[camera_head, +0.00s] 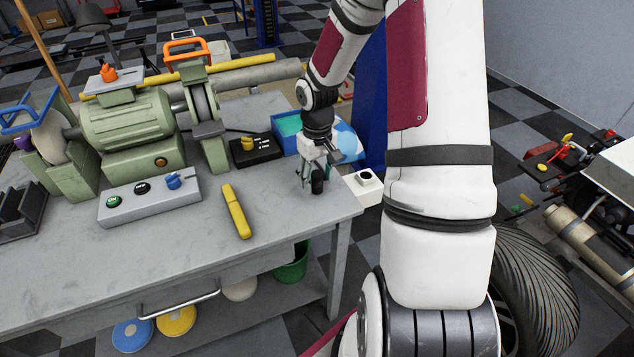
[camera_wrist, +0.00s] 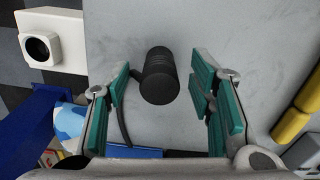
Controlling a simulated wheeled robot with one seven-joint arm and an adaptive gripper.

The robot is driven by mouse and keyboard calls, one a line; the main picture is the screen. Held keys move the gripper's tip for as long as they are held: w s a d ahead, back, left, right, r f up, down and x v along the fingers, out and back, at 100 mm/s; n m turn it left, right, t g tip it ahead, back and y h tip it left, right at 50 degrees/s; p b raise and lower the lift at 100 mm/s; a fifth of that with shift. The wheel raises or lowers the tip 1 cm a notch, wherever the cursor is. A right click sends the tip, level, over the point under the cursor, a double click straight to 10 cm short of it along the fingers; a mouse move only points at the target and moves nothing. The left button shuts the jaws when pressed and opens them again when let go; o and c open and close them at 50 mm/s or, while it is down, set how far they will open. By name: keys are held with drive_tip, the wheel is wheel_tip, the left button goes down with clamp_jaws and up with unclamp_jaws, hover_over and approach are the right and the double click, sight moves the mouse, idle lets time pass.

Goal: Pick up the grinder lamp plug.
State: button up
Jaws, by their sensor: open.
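The lamp plug appears to be the small black ribbed cylinder (camera_head: 317,183) near the right end of the grey workbench. In the wrist view the black plug (camera_wrist: 159,76) lies between my two teal-padded fingers, with visible gaps on both sides. A dark curved strip, perhaps its cord, shows by the left finger. My gripper (camera_head: 311,178) points down at the plug and is open; it also shows open in the wrist view (camera_wrist: 163,92). The green bench grinder (camera_head: 128,127) stands at the left of the bench.
A white box with a black round socket (camera_head: 366,180) sits at the bench's right edge. A blue tray (camera_head: 287,136) and a black box with a yellow knob (camera_head: 254,150) are behind. A yellow tool (camera_head: 236,212) lies left of my gripper. The bench (camera_head: 285,222) is clear in front.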

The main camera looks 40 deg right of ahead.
sight(317, 172)
clamp_jaws()
drive_tip(key=shift+r, duration=0.15)
drive_tip(key=shift+r, duration=0.6)
wheel_tip(317, 172, up, 2)
drive_tip(key=shift+d+r, duration=0.1)
drive_tip(key=shift+r, duration=0.15)
drive_tip(key=d+r, duration=0.1)
drive_tip(key=d, duration=1.5)
drive_tip(key=shift+s, duration=0.15)
